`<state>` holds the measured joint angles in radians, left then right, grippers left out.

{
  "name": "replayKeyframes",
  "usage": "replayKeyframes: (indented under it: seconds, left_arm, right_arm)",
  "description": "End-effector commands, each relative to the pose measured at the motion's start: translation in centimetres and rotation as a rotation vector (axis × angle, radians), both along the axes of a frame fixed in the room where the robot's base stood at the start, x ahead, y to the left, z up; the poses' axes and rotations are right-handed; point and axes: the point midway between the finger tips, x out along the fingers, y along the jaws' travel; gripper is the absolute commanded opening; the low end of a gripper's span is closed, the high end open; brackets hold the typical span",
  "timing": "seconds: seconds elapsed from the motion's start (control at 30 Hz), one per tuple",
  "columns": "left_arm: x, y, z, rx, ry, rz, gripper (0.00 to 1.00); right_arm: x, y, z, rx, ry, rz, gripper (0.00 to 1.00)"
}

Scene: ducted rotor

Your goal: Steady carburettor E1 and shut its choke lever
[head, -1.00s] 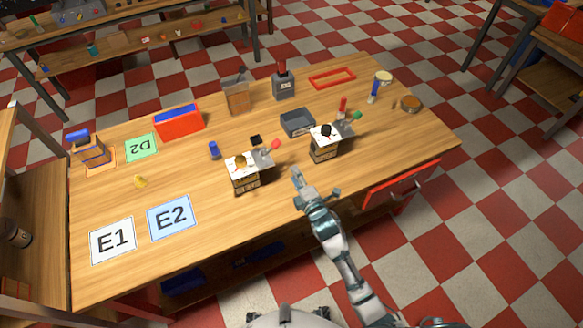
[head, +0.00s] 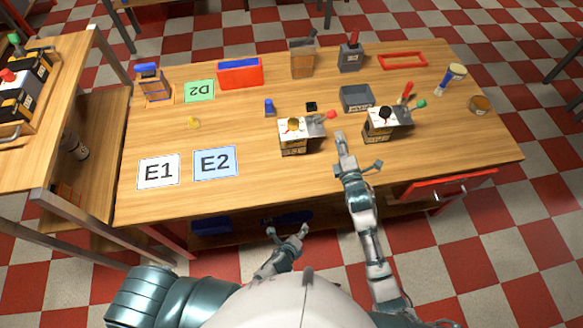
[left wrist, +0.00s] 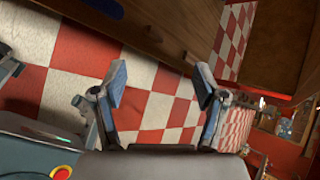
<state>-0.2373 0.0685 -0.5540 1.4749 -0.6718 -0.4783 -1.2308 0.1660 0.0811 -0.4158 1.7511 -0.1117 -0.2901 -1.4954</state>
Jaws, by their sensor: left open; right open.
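Two carburettors stand upright near the front of the bench; I cannot read which is E1. One carburettor (head: 294,143) has a yellow-brown top and a lever with a red knob (head: 331,115) on its right. The other carburettor (head: 382,129) has a black top and a lever with a green knob (head: 421,105).
A white E1 card (head: 158,171) and a blue E2 card (head: 215,163) lie at the front left. A grey tray (head: 357,98), red-and-blue bin (head: 240,73) and small blue part (head: 269,107) stand behind. A red drawer (head: 447,186) projects below the front right.

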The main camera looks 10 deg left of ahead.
Motion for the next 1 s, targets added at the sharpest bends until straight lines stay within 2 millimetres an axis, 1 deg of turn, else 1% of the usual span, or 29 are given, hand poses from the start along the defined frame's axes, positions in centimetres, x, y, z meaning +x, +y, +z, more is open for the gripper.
replayKeyframes:
  seconds: [0.03, 0.07, 0.1, 0.13, 0.17, 0.2, 0.27, 0.3, 0.37, 0.4, 0.5, 0.6, 0.7, 0.87, 1.0]
  left_arm:
    - [1.3, -1.5, 3.0, 0.065, -0.085, -0.080, 0.72]
    - [1.9, -2.3, 4.6, 0.112, -0.135, -0.127, 0.72]
    - [2.7, -3.3, 6.9, 0.176, -0.202, -0.184, 0.72]
    - [3.2, -4.0, 8.7, 0.224, -0.254, -0.224, 0.72]
    - [3.7, -4.6, 10.6, 0.275, -0.307, -0.260, 0.72]
    - [4.4, -5.3, 13.1, 0.348, -0.376, -0.298, 0.72]
    - [5.4, -5.7, 16.9, 0.464, -0.475, -0.331, 0.72]
    - [6.2, -5.3, 19.2, 0.545, -0.531, -0.333, 0.72]
    - [7.5, -3.9, 22.3, 0.665, -0.590, -0.306, 0.72]
    - [8.3, -2.7, 24.0, 0.737, -0.618, -0.276, 0.72]
    - [9.9, 0.4, 27.3, 0.879, -0.653, -0.193, 0.72]
    - [10.7, 2.9, 29.4, 0.975, -0.666, -0.123, 0.72]
    - [11.0, 4.4, 30.7, 1.032, -0.669, -0.080, 0.72]
    - [12.0, 5.3, 31.3, 1.063, -0.670, -0.056, 0.72]
    - [14.2, 5.6, 31.4, 1.061, -0.671, -0.056, 0.72]
  right_arm:
    - [0.0, -0.1, 0.0, 0.000, 0.000, 0.000, 0.42]
    - [0.0, -0.1, 0.0, 0.000, 0.000, 0.000, 0.42]
    - [0.0, -0.1, 0.0, 0.000, 0.000, -0.001, 0.42]
    - [0.0, -0.1, 0.0, 0.000, 0.000, -0.001, 0.42]
    - [0.0, -0.1, 0.0, 0.000, 0.000, -0.001, 0.42]
    - [0.0, -0.2, 0.0, 0.000, 0.000, -0.001, 0.42]
    - [0.0, -0.2, 0.0, 0.001, 0.000, -0.001, 0.42]
    - [0.0, -0.2, 0.0, 0.001, 0.000, -0.001, 0.42]
    - [0.0, -0.2, 0.0, 0.000, 0.000, -0.001, 0.42]
    - [0.0, -0.1, 0.0, 0.000, 0.000, -0.001, 0.42]
    - [0.0, -0.1, 0.0, 0.000, 0.000, -0.001, 0.42]
    - [0.0, -0.1, 0.0, 0.000, 0.000, 0.000, 0.42]
    - [0.0, 0.0, 0.0, -0.001, 0.000, 0.000, 0.42]
    - [0.0, -0.1, 0.0, 0.000, 0.000, 0.000, 0.42]
    - [0.0, -0.1, 0.0, 0.000, 0.000, -0.001, 0.42]
